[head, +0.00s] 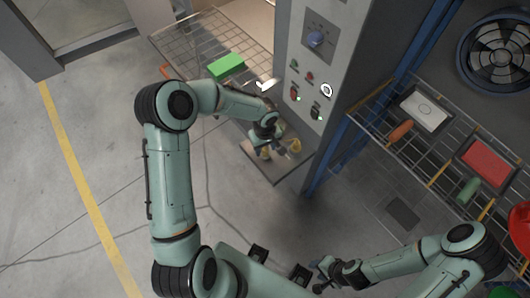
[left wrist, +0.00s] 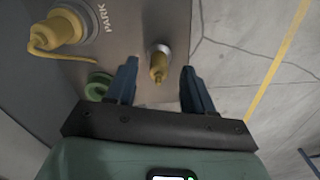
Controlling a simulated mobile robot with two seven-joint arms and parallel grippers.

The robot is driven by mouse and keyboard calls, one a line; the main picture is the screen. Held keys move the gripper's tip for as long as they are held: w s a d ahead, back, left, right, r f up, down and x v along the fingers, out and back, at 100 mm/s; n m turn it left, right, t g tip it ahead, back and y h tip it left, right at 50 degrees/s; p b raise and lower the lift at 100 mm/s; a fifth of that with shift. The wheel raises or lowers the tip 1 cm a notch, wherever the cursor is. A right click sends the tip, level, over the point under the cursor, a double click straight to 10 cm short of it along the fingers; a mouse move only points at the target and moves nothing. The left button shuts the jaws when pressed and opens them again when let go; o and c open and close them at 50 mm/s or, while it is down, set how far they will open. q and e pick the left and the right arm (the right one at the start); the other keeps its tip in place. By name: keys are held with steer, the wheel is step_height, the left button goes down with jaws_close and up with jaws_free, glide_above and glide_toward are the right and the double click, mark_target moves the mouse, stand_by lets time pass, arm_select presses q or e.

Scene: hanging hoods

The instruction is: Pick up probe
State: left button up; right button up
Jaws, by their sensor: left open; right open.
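A grey panel (left wrist: 130,30) marked PARK carries two yellow pieces in the left wrist view. The larger yellow piece with a yellow cable (left wrist: 62,28) sits beside the lettering. A smaller yellow piece in a silver collar (left wrist: 158,70) stands between my left fingers in the picture, with no visible contact. I cannot tell for sure which one is the probe. My left gripper (left wrist: 160,82) is open and empty; in the head view it (head: 276,145) hangs over the panel, partly hiding it. My right gripper (head: 320,277) is open and empty at the lower right, away from the panel.
A green ring (left wrist: 98,86) sits on the panel near the left finger. A control cabinet (head: 312,75) stands close to the right of my left gripper. A wire shelf with a green block (head: 226,66) is behind. Another rack with a red tray (head: 486,160) stands right.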

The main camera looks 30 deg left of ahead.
mark_target(265, 149)
arm_select(q)
step_height(265, 149, down, 3)
steer(key=shift+w+f, duration=0.1)
jaws_close()
stand_by(0.3)
